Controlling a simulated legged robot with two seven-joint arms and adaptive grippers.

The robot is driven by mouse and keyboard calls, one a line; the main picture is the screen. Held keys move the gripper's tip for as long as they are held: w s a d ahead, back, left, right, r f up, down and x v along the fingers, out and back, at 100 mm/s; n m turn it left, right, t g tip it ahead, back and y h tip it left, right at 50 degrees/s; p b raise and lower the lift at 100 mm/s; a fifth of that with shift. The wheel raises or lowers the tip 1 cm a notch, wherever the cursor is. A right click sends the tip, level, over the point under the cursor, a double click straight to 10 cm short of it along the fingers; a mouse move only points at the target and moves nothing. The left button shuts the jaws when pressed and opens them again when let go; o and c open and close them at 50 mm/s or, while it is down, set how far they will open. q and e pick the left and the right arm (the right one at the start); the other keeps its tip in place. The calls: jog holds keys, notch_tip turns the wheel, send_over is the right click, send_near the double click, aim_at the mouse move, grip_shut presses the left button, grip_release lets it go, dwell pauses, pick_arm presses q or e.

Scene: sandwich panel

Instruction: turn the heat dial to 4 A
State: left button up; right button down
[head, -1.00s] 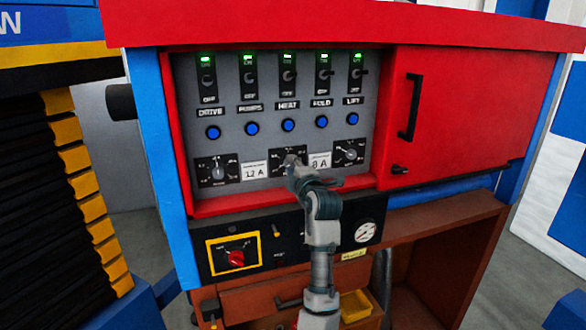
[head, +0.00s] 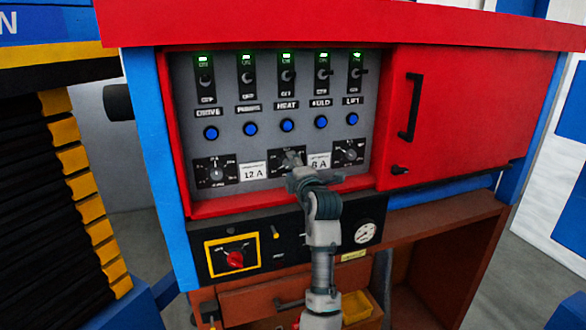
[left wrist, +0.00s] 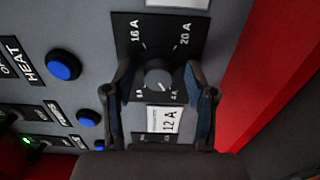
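The heat dial (head: 289,158) is the middle of three black dials, below the HEAT label and its blue button. My left gripper (head: 296,178) is in front of its lower part and hides some of it. In the left wrist view the dial's grey round knob (left wrist: 160,75) sits on a black scale plate, with 16 A and 20 A at the top and 4 A near its lower right. There my left gripper (left wrist: 161,84) is open, one finger on each side of the knob, with gaps to it. My right gripper is not in view.
A 12 A card (head: 254,171) and an 8 A card (head: 318,161) flank the heat dial. Switches with green lights are above. A red rim (head: 235,207) borders the panel below. A red door with a black handle (head: 410,107) is at right.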

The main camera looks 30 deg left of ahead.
pick_arm(q)
jog(key=shift+a, duration=0.1)
jog(key=shift+s+d, duration=0.3)
jog(key=shift+s, duration=0.05)
jog(key=v, duration=1.1)
jog(key=shift+w, duration=0.2)
jog(key=shift+f, duration=0.15)
